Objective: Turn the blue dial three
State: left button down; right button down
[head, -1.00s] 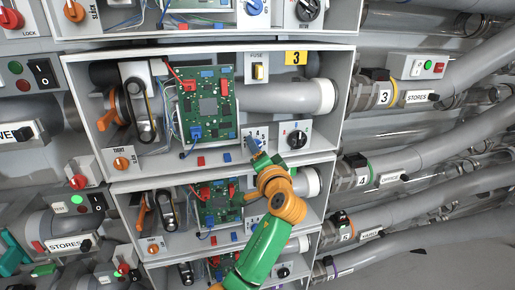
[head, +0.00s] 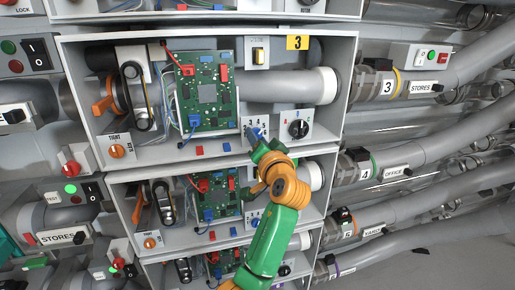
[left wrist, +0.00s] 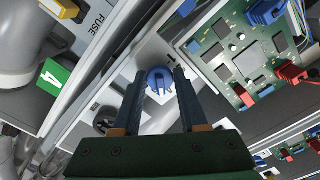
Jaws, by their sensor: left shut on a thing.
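The blue dial (head: 256,134) sits on a small white numbered panel at the lower middle of the box with the yellow 3 tag. My left gripper (head: 262,147) reaches up to it from below and covers part of it. In the left wrist view the blue dial (left wrist: 158,78) shows between the ends of the two dark fingers (left wrist: 158,85). The left gripper is shut on the dial. The number that the dial points to cannot be read. My right gripper is not in view.
A black dial (head: 298,129) is just right of the blue one. A green circuit board (head: 207,92) with wires is on the left. The box's lower edge and a similar box below are close to my arm. Grey pipes (head: 450,130) run along the right.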

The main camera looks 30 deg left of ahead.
pick_arm(q)
jog(key=shift+w+d+f+n+b, duration=0.1)
jog(key=shift+f+n+b, duration=0.1)
jog(key=shift+n+b, duration=2.2)
jog(key=shift+w+d+f+n+b, duration=0.15)
jog(key=shift+n+b, duration=1.15)
jog(key=shift+n, duration=2.2)
jog(key=shift+s+a, duration=0.1)
jog(key=c, duration=0.7)
grip_release()
jog(key=shift+r, duration=0.15)
jog(key=shift+c, duration=0.2)
jog(key=b+v, duration=0.3)
jog(key=v, duration=0.4)
